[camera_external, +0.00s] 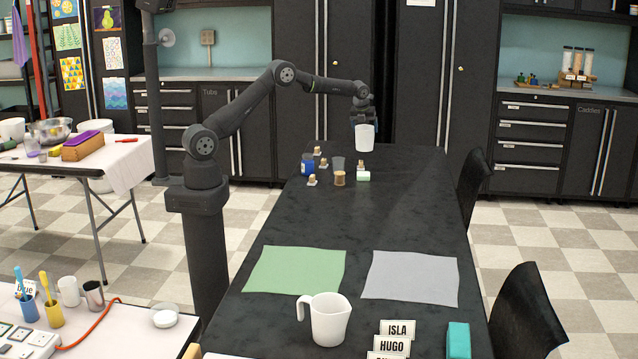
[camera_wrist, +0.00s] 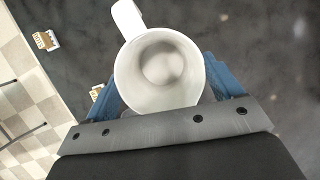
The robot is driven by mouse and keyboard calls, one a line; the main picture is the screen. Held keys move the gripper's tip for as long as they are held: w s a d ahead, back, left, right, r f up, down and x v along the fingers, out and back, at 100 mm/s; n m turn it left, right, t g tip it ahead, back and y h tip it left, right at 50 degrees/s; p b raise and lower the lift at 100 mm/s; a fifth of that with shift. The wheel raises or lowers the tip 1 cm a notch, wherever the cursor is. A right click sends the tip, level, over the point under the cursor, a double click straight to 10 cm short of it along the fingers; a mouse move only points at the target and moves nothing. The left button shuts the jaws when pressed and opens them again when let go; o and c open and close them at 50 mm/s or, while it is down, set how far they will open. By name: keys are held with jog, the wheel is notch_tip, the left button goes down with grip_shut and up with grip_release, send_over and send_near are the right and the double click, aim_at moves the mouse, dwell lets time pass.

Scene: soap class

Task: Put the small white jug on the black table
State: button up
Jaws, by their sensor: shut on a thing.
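My gripper (camera_external: 364,117) is at the far end of the black table (camera_external: 420,220), shut on a small white jug (camera_external: 364,138). The jug hangs upright below my gripper, and I cannot tell in the external view whether its base touches the table. In the wrist view the jug (camera_wrist: 160,66) is seen from above, looking empty, with its handle toward the upper left. The blue fingers of my gripper (camera_wrist: 162,85) are on either side of it. A larger white jug (camera_external: 328,322) stands upright at the near end of the black table.
Near the far end stand a blue jar (camera_external: 308,166), a grey cup (camera_external: 338,163), a brown-topped jar (camera_external: 340,178) and several small corked bottles. A green mat (camera_external: 296,270) and a grey mat (camera_external: 410,277) lie nearer. Name cards (camera_external: 393,338) and a teal box (camera_external: 458,340) are at the near edge.

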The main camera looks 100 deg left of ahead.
jog(key=w+d+f+n+g+h, duration=0.15)
jog(key=d+n, duration=0.35)
jog(key=d, duration=0.9)
jog(key=d+f+n+g, duration=0.2)
jog(key=d+f+n, duration=0.15)
jog(key=d, duration=0.95)
jog(key=d+f+n+g, duration=0.2)
jog(key=d+n, duration=0.3)
jog(key=d, duration=0.9)
jog(key=s+d+f+n+h, duration=0.1)
jog(key=s+d+n, duration=0.2)
jog(key=d, duration=0.8)
jog(key=s+d+n+h, duration=0.1)
jog(key=s+d+n, duration=0.25)
jog(key=d, duration=0.65)
jog(key=s+d+r+n+t+h, duration=0.1)
jog(key=s+d+r+n+h, duration=0.3)
jog(key=d+n, duration=0.35)
jog(key=s+d+r+n+t+h, duration=0.1)
jog(key=s+d+r+n, duration=0.2)
jog(key=d+r+n, duration=0.5)
jog(key=w+a+f, duration=0.3)
jog(key=w+f, duration=0.1)
jog(key=f, duration=0.2)
jog(key=w+a+f, duration=0.3)
jog(key=w+f, duration=0.1)
jog(key=f, duration=0.3)
jog(key=shift+a+m, duration=0.35)
jog(key=shift+a, duration=0.05)
jog(key=shift+f, duration=0.15)
